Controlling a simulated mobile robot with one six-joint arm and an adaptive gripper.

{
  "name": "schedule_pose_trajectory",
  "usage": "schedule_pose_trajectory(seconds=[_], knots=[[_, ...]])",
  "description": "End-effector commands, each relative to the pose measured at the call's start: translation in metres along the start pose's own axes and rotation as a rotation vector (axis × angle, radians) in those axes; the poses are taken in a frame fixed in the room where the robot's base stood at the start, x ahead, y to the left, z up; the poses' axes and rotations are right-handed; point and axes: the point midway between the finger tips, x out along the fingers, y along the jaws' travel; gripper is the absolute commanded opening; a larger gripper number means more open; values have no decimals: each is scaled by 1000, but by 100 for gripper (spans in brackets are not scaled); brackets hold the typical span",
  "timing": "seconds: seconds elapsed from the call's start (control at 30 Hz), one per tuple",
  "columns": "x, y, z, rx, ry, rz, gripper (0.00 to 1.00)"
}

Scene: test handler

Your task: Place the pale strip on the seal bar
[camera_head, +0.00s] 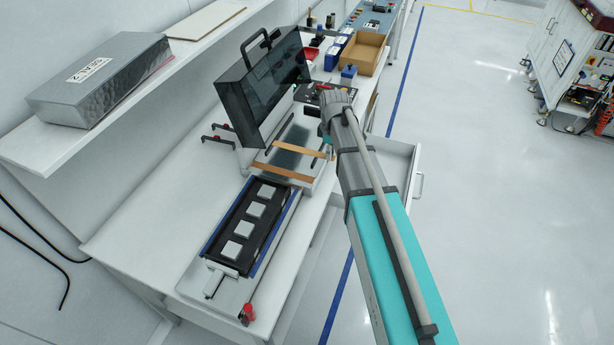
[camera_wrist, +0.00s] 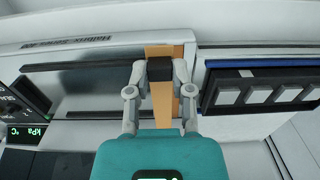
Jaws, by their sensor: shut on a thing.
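My gripper (camera_head: 329,140) is at the right end of the far strip, partly hidden by my arm. In the wrist view my gripper (camera_wrist: 160,70) is shut on a small dark block, with a tan strip (camera_wrist: 162,102) running under it. I cannot tell for sure which strip is the seal bar, or whether the held strip touches the plate.
The handler's dark lid (camera_head: 262,90) stands open behind the plate. A black tray (camera_head: 233,253) with several pale square pieces lies in front, with blue side rails. An open drawer (camera_head: 402,165) juts out at the right. A cardboard box (camera_head: 362,54) stands farther back.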

Motion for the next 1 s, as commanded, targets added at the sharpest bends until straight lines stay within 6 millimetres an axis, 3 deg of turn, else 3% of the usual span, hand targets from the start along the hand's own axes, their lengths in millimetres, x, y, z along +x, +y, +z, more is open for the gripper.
schedule_pose_trajectory(seconds=[0.17,0.5,0.7,1.0], knots=[[18,-9,-31,-1,0,0,0],[51,-17,-53,1,0,0,0],[62,-20,-63,2,0,0,0],[62,-21,-65,3,0,0,0]])
